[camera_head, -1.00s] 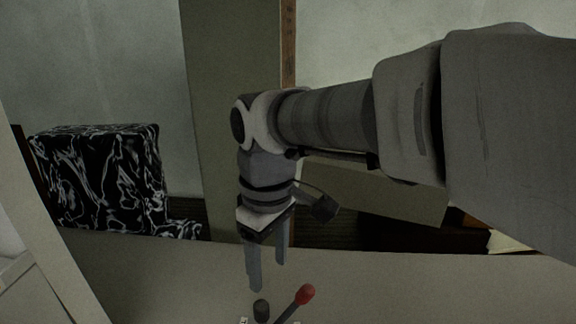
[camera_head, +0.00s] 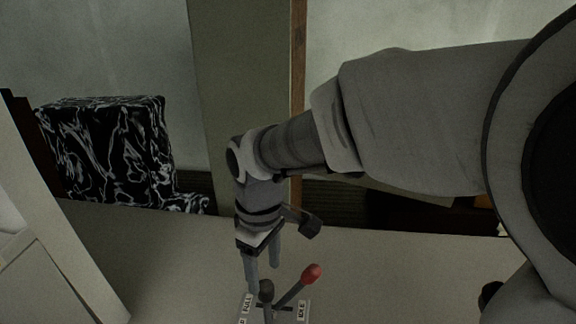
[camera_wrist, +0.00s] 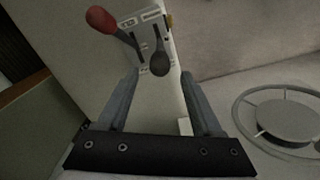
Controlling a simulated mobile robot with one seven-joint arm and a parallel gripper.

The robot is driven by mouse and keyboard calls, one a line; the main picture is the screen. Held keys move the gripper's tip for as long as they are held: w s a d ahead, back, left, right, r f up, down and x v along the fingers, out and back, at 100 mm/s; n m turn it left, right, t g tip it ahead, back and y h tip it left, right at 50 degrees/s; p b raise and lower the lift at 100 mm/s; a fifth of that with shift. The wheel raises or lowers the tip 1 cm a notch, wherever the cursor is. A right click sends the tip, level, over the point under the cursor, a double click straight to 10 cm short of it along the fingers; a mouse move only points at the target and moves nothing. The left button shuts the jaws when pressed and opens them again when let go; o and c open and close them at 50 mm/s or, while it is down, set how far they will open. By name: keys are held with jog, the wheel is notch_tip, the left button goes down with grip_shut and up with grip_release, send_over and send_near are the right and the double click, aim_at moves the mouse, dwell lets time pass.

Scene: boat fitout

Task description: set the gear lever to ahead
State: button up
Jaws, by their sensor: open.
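A control panel (camera_head: 306,317) with white label plates carries two levers, and it also shows in the wrist view (camera_wrist: 168,36). One lever has a red knob (camera_head: 312,273) and leans right in the head view. The other has a black knob (camera_head: 266,288). The labels seem to read FULL and IDLE; I cannot read which lever is the gear lever. My gripper (camera_head: 264,277) is open and points down over the black knob. In the wrist view, the black knob (camera_wrist: 160,64) appears between the fingertips, with no clear contact. The red knob (camera_wrist: 101,18) is outside the left finger.
A black-and-white marbled block (camera_head: 105,150) stands at the back left. A pale panel (camera_head: 45,255) rises at the left edge. A round fitting with a ring (camera_wrist: 290,120) lies at the right in the wrist view. The pale surface around the levers is mostly clear.

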aim_at(265, 282)
notch_tip(265, 282, down, 6)
jog(key=shift+f+b, duration=0.2)
jog(key=shift+b, duration=0.25)
jog(key=shift+c, duration=0.2)
grip_shut()
dwell(1.1)
